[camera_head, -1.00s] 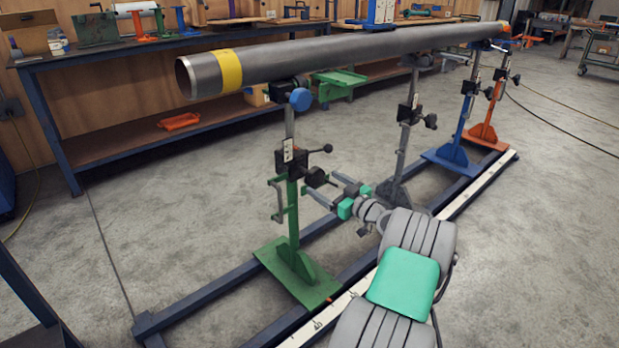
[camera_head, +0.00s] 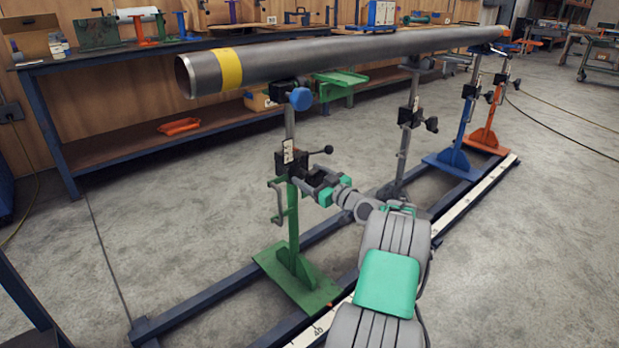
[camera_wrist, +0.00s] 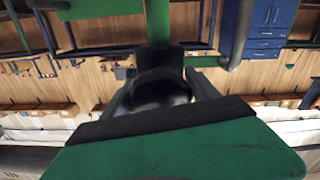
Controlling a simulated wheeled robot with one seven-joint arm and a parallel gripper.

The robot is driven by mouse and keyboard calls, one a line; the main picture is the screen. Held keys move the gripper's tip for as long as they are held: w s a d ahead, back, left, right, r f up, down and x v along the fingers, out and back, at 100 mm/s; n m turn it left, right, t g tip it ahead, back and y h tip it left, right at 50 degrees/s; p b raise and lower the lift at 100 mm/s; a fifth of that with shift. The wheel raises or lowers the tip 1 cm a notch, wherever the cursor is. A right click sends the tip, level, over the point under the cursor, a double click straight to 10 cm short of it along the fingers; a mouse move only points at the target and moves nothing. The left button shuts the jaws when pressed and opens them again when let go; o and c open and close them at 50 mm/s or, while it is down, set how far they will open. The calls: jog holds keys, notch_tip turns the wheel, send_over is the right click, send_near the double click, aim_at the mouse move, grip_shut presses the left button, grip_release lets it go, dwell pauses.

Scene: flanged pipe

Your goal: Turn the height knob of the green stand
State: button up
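The green stand (camera_head: 293,240) stands upright at the near end of the pipe, on its green base plate. Its black height knob (camera_wrist: 158,88) sticks out toward my gripper at the clamp block below the white scale label. My gripper (camera_head: 318,183) has its grey fingers on either side of this knob. The wrist view shows the knob between the two fingers, and they look spread around it rather than clearly closed. Finger contact cannot be made out. The knob is mostly hidden by my gripper in the head view.
The steel pipe (camera_head: 340,61) with a yellow band rests on the stands above. A grey stand (camera_head: 405,140) is behind, then blue (camera_head: 463,135) and orange (camera_head: 492,120) stands. Dark floor rails (camera_head: 215,293) run below.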

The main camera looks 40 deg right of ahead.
jog(key=c, duration=1)
jog(key=shift+m, duration=0.3)
jog(key=m+p, duration=0.2)
jog(key=m, duration=0.1)
jog(key=shift+r, duration=0.1)
jog(key=m+p, duration=0.2)
jog(key=m, duration=0.3)
jog(key=shift+p, duration=0.3)
jog(key=m+p, duration=0.2)
jog(key=m, duration=0.2)
jog(key=shift+a, duration=0.1)
jog(key=shift+m+p, duration=0.95)
jog(key=shift+m, duration=1.15)
